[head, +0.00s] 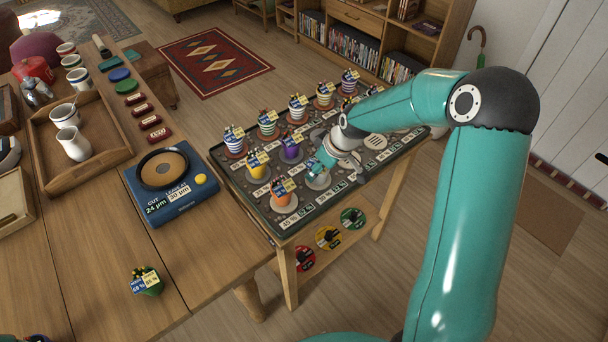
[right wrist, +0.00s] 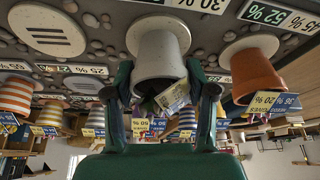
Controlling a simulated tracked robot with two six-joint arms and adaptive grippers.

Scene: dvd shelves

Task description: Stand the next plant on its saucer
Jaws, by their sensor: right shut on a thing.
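My right gripper (head: 324,163) is over the gravel tray (head: 245,189). In the right wrist view, which is upside down, its fingers (right wrist: 157,85) are shut on a pale grey potted plant (right wrist: 160,55) with a yellow and white label. The pot's base is at a pale saucer (right wrist: 140,33) and appears to be touching it. The gripper hides much of this pot in the head view. An empty pale saucer (head: 376,141) lies to the right; it also shows in the right wrist view (right wrist: 48,28).
An orange pot (head: 281,195) stands close by on its saucer, with yellow (head: 257,168) and purple (head: 291,150) pots beyond. Several striped pots line the tray's back. A green potted plant (head: 150,286) stands on the wooden table near a blue scale (head: 180,207).

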